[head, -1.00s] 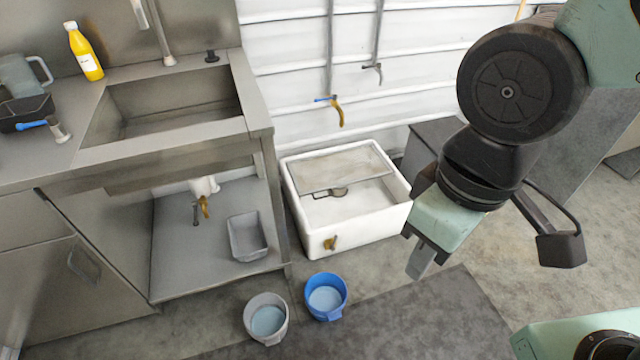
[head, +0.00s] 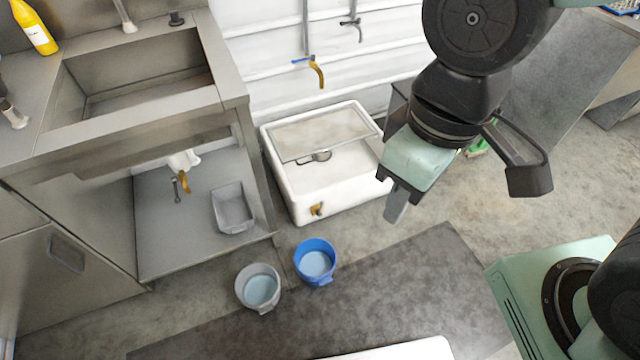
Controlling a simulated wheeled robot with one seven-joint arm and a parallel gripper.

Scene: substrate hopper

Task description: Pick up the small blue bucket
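The small blue bucket (head: 326,274) stands upright on the floor in the head view, in front of the white basin, with what looks like water in it. A grey bucket (head: 247,296) of similar size stands close to its left, also with pale blue liquid inside. My gripper (head: 394,212) hangs in the air, up and to the right of the blue bucket, pointing down and apart from it. I see its fingers nearly edge-on, so I cannot tell whether they are open or shut. Nothing visible hangs from it.
A white basin (head: 344,190) with a board across it stands on the floor behind the buckets. The steel sink counter (head: 130,138) is on the left, with a grey tub (head: 233,209) on its lower shelf. A dark mat (head: 390,284) lies to the right, mostly clear.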

